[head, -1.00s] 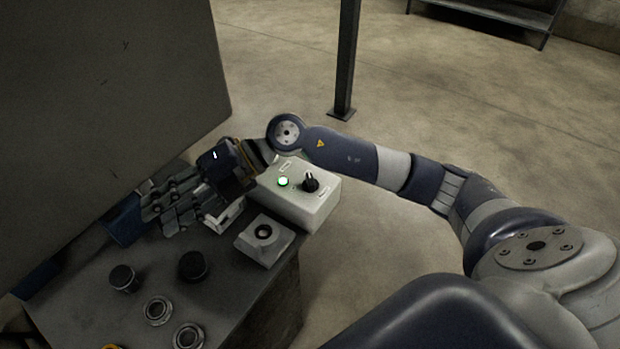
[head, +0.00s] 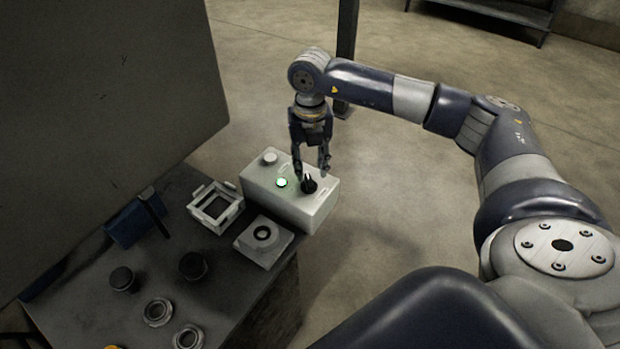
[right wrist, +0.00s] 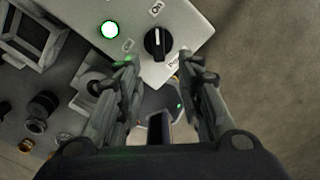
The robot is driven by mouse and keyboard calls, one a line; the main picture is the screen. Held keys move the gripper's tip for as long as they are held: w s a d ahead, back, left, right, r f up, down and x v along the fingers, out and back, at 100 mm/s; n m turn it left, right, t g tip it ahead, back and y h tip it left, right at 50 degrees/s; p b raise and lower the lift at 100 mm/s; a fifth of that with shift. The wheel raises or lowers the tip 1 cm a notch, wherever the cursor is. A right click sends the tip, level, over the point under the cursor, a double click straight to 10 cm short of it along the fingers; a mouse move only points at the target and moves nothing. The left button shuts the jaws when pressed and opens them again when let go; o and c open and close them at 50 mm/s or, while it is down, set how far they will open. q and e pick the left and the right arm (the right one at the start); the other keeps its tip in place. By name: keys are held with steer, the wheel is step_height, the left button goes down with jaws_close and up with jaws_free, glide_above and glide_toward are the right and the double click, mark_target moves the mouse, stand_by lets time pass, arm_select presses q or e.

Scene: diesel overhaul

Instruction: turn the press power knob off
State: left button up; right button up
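The press control box (head: 290,201) is a pale box at the bench's far right corner. On its top are a lit green lamp (head: 282,182) and a black power knob (head: 309,186). In the right wrist view the knob (right wrist: 157,44) has a white pointer line and small labels around it; the green lamp (right wrist: 110,29) is lit. My right gripper (head: 312,173) points down just above the knob. Its fingers are apart, with the knob ahead between the fingertips (right wrist: 156,62) in the wrist view; contact cannot be told. My left gripper is not in view.
A white square frame (head: 216,207) and a pale block with a ring (head: 264,241) sit beside the box. Dark cylinders (head: 193,265) and metal rings (head: 158,312) lie nearer on the bench. A large grey panel (head: 110,90) stands at left.

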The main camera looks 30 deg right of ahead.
mark_target(310, 185)
steer(key=shift+f+p, duration=0.65)
steer(key=shift+f, duration=2.55)
steer(key=shift+c, duration=0.3)
jaws_close()
